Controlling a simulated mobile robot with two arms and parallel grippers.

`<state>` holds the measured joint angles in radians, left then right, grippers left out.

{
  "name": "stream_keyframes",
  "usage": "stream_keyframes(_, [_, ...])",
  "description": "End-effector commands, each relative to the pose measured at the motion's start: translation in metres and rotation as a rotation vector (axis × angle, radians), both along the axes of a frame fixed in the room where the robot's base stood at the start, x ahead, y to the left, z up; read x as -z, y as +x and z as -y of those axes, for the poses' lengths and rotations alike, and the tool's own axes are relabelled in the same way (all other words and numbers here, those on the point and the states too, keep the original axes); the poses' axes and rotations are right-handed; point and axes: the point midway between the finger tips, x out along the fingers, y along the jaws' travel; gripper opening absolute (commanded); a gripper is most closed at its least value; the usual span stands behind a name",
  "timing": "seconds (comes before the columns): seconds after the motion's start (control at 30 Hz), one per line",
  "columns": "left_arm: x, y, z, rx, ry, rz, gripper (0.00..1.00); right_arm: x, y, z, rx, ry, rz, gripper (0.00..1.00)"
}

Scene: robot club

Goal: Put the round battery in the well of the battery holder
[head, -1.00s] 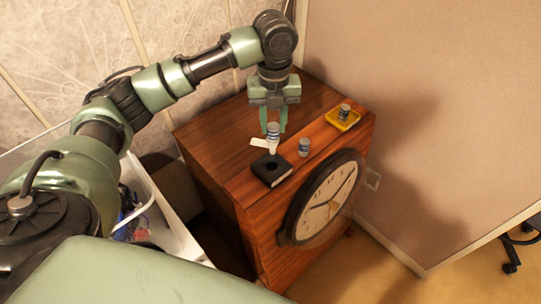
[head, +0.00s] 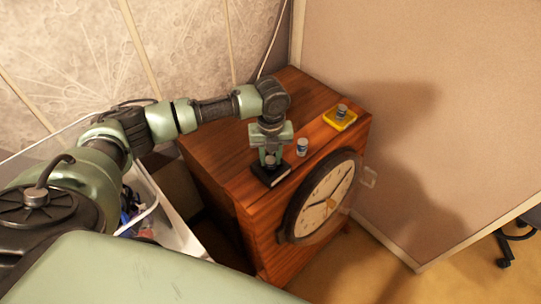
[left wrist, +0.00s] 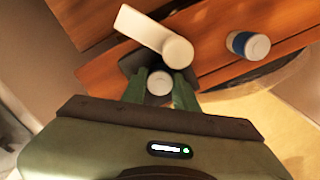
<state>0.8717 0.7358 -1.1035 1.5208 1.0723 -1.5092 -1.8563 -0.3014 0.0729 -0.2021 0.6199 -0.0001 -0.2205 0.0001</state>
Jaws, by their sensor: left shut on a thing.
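My left gripper (head: 270,160) points down over the black battery holder (head: 280,179) on the wooden cabinet, shut on the round battery (head: 270,161). In the left wrist view the pale battery end (left wrist: 159,83) sits between the green fingers, with the dark holder (left wrist: 132,62) around and behind it. The battery's lower end and the well are hidden, so I cannot tell how deep it sits. My right gripper is not in view.
A grey, blue-banded cylinder (head: 302,147) stands right of the holder. Another (head: 341,111) stands on a yellow tray (head: 333,122). A clock (head: 322,200) is on the cabinet front.

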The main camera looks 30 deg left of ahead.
Motion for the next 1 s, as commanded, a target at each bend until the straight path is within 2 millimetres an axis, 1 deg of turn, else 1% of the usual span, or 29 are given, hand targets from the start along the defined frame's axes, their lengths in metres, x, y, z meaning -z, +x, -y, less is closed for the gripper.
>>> stream_keyframes(0.2, [0.003,0.0,0.0,0.0,-0.001,0.001,0.0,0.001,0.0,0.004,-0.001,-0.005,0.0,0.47])
stream_keyframes(0.23, [0.003,0.0,0.0,0.0,-0.001,0.001,0.37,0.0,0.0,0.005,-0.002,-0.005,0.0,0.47])
stream_keyframes(0.27, [0.002,0.0,0.0,0.0,-0.001,0.001,0.46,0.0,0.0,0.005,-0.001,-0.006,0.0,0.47])
stream_keyframes(0.3, [0.002,0.0,0.0,0.0,0.0,0.0,0.51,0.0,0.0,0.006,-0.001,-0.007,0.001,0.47])
stream_keyframes(0.57, [0.002,0.0,0.0,0.0,0.0,0.0,0.51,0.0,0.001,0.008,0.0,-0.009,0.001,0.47])
stream_keyframes(0.7, [-0.004,0.001,0.0,0.0,-0.001,0.002,0.51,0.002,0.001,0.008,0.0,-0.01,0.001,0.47])
stream_keyframes(0.77, [-0.011,0.001,0.001,0.0,-0.002,0.004,0.51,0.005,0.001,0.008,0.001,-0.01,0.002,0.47])
stream_keyframes(0.87, [-0.029,0.002,0.0,0.0,-0.001,0.006,0.51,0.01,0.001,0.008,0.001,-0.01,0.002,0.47])
stream_keyframes(1.0, [-0.061,0.002,0.001,0.0,-0.003,0.007,0.51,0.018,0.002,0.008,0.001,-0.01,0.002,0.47])
